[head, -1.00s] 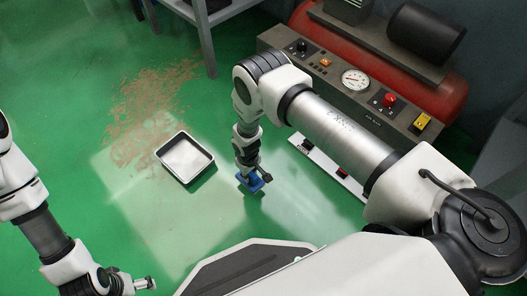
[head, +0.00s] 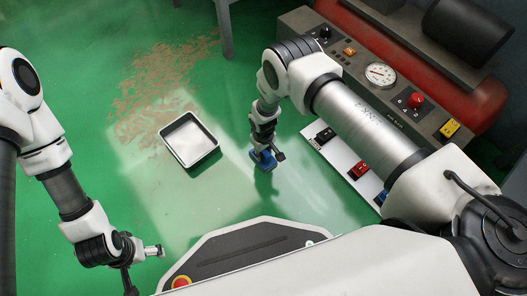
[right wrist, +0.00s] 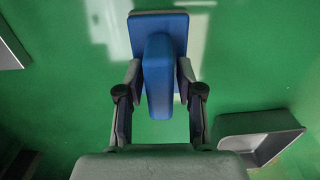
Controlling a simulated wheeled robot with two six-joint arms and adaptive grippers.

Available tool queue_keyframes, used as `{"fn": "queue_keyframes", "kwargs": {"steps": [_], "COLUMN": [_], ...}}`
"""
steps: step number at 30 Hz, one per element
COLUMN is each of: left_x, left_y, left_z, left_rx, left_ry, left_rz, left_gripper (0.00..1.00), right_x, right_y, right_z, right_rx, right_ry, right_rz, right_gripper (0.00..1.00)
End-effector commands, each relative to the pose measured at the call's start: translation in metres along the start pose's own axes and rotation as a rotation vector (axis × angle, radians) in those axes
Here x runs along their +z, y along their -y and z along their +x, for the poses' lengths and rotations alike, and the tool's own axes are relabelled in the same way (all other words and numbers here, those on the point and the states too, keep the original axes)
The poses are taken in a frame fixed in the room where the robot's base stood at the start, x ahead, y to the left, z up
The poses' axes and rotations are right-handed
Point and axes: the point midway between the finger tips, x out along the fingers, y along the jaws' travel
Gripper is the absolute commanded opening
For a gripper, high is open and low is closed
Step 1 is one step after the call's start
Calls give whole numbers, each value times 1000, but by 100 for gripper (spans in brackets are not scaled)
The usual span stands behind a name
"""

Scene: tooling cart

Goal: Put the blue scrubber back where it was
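The blue scrubber (head: 264,161) is at the tip of my right gripper (head: 262,150), near the middle of the head view, over the green floor. In the right wrist view the scrubber (right wrist: 158,70) shows as a flat blue plate with a raised blue grip. The fingers of my right gripper (right wrist: 159,88) are closed in on both sides of this grip. A white board (head: 340,158) right of the gripper carries a black, a red (head: 358,171) and a blue piece, partly hidden by my right arm. My left gripper (head: 153,250) is low at left, away from the scrubber; its fingers are too small to judge.
A white-rimmed tray (head: 211,147) lies on the floor left of the scrubber. A brown dirt patch (head: 160,88) spreads behind it. A control panel (head: 345,70) with gauge and buttons and a red tank (head: 480,100) stand at the back right.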

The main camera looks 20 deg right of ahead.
Motion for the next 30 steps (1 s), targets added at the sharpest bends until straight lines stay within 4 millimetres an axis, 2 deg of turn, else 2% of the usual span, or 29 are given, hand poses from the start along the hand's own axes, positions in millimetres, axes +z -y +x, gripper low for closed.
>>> {"fn": "queue_keyframes", "kwargs": {"steps": [8, 11, 14, 21, 24, 30], "left_x": [0, 0, 0, 1, 1, 1], "left_y": [0, 0, 0, -1, -1, -1], "left_z": [-1, -7, -17, -53, -63, -68], "left_rx": [0, 0, 0, 1, 1, 1], "left_ry": [0, 0, 1, 3, 3, 3], "left_rz": [0, 0, 2, 5, 5, 5], "left_gripper": [87, 87, 87, 87, 87, 87], "right_x": [0, 0, 0, 0, 0, 0], "right_y": [0, 0, 0, 0, 0, 0], "right_z": [-1, -7, -24, -89, -110, -125], "right_rx": [0, 0, 0, 1, 1, 0], "right_ry": [0, 0, 0, -1, 0, 0], "right_rz": [0, 0, -1, 0, -1, -1], "right_gripper": [50, 50, 50, 50, 50, 50]}}
